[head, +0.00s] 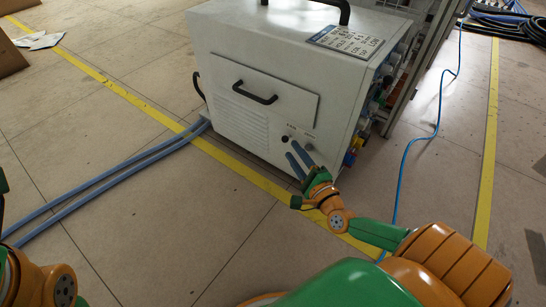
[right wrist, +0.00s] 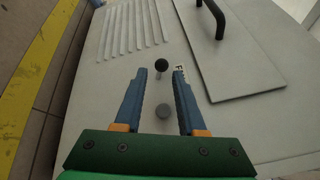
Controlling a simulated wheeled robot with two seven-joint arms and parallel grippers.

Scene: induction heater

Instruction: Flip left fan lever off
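A small lever with a black ball knob (right wrist: 162,65) sticks out of the white front panel; it shows in the head view as a dark dot (head: 285,138). Which of these is the left fan lever I cannot tell from the label. My right gripper (head: 291,148) is open, its blue fingers pointing at the panel. In the right wrist view its fingertips (right wrist: 160,72) lie on either side of the black knob, with gaps and no visible contact. My left gripper is not in view.
The white heater cabinet (head: 230,60) has a black handle (head: 255,93) on a raised front plate and vent slots (right wrist: 135,28) beside the lever. Blue hoses (head: 110,180) run out at left. A blue cable (head: 405,150) lies on the floor at right. Front floor is open.

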